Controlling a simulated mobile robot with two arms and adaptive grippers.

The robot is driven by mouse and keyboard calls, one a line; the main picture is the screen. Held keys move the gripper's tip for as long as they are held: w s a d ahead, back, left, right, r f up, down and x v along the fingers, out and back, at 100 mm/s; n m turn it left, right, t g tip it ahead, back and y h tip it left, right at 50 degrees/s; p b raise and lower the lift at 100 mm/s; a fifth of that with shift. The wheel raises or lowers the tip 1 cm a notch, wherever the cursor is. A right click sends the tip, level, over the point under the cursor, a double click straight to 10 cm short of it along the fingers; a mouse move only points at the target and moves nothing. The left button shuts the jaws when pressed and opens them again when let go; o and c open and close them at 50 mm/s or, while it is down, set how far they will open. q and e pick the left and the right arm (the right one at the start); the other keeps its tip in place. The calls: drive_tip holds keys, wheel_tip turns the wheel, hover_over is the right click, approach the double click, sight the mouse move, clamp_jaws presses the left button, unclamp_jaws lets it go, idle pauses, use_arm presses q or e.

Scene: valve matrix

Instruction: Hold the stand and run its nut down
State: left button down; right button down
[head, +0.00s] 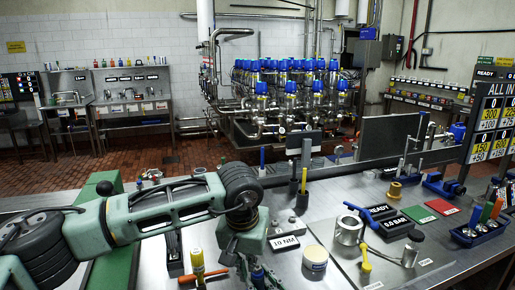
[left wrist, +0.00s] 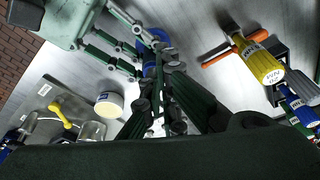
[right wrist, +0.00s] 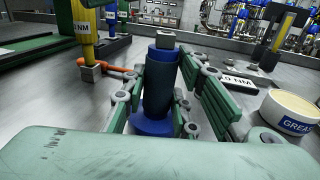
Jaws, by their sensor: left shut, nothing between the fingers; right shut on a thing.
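The blue stand (right wrist: 157,88) is upright on the metal bench in the right wrist view, with a round blue base. A grey squarish piece (right wrist: 165,41) tops it; I cannot tell whether this is the nut. My right gripper (right wrist: 158,100) is shut on the stand's body, with one green finger on each side. In the left wrist view, the stand's blue part (left wrist: 152,62) shows partly behind green fingers. My left gripper (left wrist: 165,105) is shut and empty near the stand. In the head view my left arm reaches over the bench and largely hides the stand.
A yellow torque tool (head: 197,266) with an orange handle stands left of the stand. A grease tub (head: 315,258) and a 19 NM sign (head: 285,242) are close on the right. A plate with a metal cylinder (head: 349,230) and yellow valve handle (head: 366,260) lies farther right.

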sight(259, 272)
use_arm(q)
wheel_tip(259, 272, up, 3)
drive_tip(key=shift+f, duration=0.1)
drive_tip(key=shift+d+f, duration=0.4)
drive_tip(key=shift+f, duration=0.6)
drive_tip(key=shift+d+f, duration=0.45)
drive_tip(key=shift+f, duration=0.55)
drive_tip(key=shift+d+f, duration=0.4)
drive_tip(key=shift+f, duration=0.6)
